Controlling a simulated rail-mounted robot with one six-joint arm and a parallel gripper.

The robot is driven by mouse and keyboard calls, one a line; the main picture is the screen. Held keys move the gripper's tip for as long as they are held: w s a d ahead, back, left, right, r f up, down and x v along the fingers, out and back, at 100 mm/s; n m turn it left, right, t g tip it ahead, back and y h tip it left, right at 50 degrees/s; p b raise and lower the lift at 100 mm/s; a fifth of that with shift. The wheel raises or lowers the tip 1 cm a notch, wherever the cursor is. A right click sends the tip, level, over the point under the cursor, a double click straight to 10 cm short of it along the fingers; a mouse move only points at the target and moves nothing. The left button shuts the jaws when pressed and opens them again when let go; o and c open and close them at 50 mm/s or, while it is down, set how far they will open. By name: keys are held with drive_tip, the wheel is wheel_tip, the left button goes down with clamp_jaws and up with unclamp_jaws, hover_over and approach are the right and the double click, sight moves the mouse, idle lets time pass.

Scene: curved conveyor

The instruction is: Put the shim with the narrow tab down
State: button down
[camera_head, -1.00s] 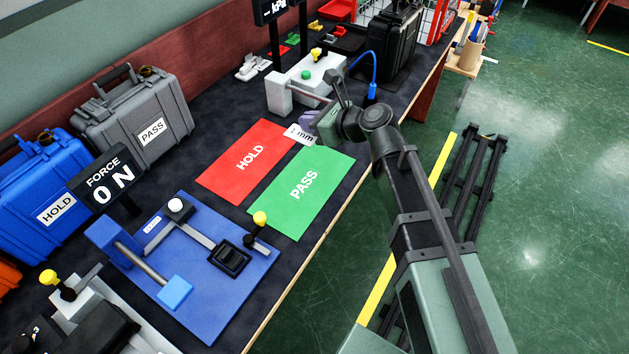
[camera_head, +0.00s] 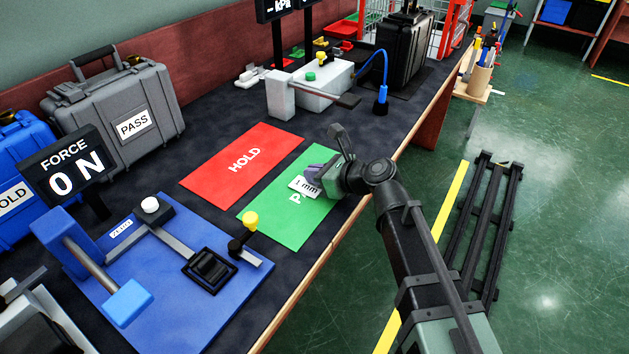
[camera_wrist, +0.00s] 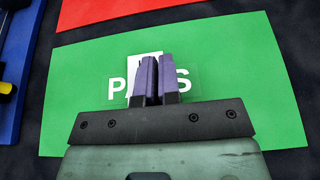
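The shim is a small white piece marked "1 mm" (camera_head: 303,187), seen in the head view at the fingertips of my gripper (camera_head: 320,177). In the wrist view its white part (camera_wrist: 140,60) shows just beyond and left of the purple fingers (camera_wrist: 158,72), which are close together on it. A faint clear outline shows around the fingers there. The shim is over the green PASS mat (camera_head: 272,222) and covers part of its lettering. I cannot tell whether it touches the mat. The narrow tab is mostly hidden by the fingers.
The red HOLD mat (camera_head: 222,180) lies left of the green one. A blue fixture plate (camera_head: 235,280) stands nearer, with a yellow-knobbed lever (camera_head: 250,222). A white instrument (camera_head: 320,92) and a blue nozzle on a cable (camera_head: 381,100) stand beyond. The bench edge is close on the right.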

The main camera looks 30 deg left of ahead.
drive_tip(key=shift+f, duration=0.1)
drive_tip(key=c, duration=1.3)
unclamp_jaws()
drive_tip(key=shift+c, duration=0.2)
drive_tip(key=shift+r, duration=0.2)
drive_tip(key=p+v, duration=0.4)
drive_tip(key=v, duration=0.8)
drive_tip(key=shift+d+p, duration=0.1)
drive_tip(key=shift+p, duration=0.25)
drive_tip(key=d+f+n+h, duration=0.4)
drive_tip(key=d+n, duration=0.2)
drive_tip(key=d, duration=0.7)
drive_tip(key=d+f+n+h, duration=0.3)
drive_tip(key=d+n+h, duration=0.25)
drive_tip(key=d, duration=0.85)
drive_tip(key=d+f+n+h, duration=0.4)
drive_tip(key=d+n, duration=0.2)
drive_tip(key=d, duration=0.7)
wheel_tip(320, 180, up, 22)
drive_tip(key=p, duration=2.1)
drive_tip(key=shift+w+a+p, duration=0.15)
drive_tip(key=shift+w+p, duration=0.1)
drive_tip(key=shift+p, duration=0.05)
